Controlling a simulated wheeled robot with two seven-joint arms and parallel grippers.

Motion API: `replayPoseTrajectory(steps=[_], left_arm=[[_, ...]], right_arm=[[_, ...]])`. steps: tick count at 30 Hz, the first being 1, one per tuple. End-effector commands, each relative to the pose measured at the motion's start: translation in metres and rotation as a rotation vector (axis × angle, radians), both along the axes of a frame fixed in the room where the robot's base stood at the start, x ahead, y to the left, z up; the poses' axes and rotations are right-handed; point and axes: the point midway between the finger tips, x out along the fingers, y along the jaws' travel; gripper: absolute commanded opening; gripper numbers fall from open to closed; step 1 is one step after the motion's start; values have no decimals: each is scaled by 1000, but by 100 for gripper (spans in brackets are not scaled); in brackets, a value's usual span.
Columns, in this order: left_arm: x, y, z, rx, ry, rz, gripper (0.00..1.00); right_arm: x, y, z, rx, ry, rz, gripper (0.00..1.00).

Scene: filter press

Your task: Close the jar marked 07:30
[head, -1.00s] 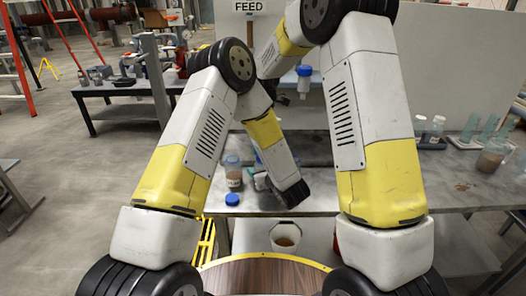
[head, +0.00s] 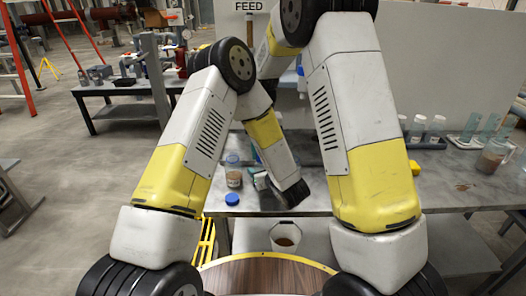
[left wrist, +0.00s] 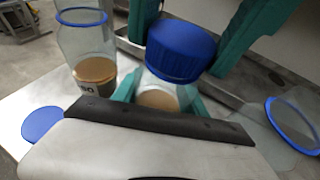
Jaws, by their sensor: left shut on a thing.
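In the left wrist view a jar (left wrist: 158,98) with pale brown contents has a blue lid (left wrist: 185,48) on its top. My left gripper (left wrist: 157,92) is shut on this jar's body. Two more teal fingers, apparently my right gripper (left wrist: 178,60), point down on either side of the lid and look open; their contact with it is unclear. An open, half-filled jar (left wrist: 85,45) stands to the left; its label is only partly visible and I cannot read 07:30. It also shows in the head view (head: 233,179). My arms hide the right gripper there.
A loose blue lid (left wrist: 42,122) lies flat on the metal bench (head: 330,193). A clear blue-rimmed vessel (left wrist: 290,120) is close on the right. Bottles (head: 417,130) and a brown-filled jug (head: 492,155) stand at the bench's right.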

Motion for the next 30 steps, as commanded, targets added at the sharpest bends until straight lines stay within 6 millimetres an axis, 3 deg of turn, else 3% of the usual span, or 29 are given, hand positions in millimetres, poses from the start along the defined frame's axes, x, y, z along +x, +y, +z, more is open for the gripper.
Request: replayPoseTrajectory(steps=[6, 12, 18, 19, 22, 30], left_arm=[[0, 0, 0, 0, 0, -1, 0], [0, 0, 0, 0, 0, -1, 0], [0, 0, 0, 0, 0, -1, 0], [0, 0, 0, 0, 0, -1, 0], [0, 0, 0, 0, 0, -1, 0], [0, 0, 0, 0, 0, 0, 0]], right_arm=[[1, 1, 0, -1, -3, -553, 0], [1, 0, 0, 0, -2, -991, 0], [1, 0, 0, 1, -2, -1046, 0], [1, 0, 0, 1, -2, -1046, 47], [1, 0, 0, 1, -1, -1045, 67], [0, 0, -1, 0, 0, -1043, 67]])
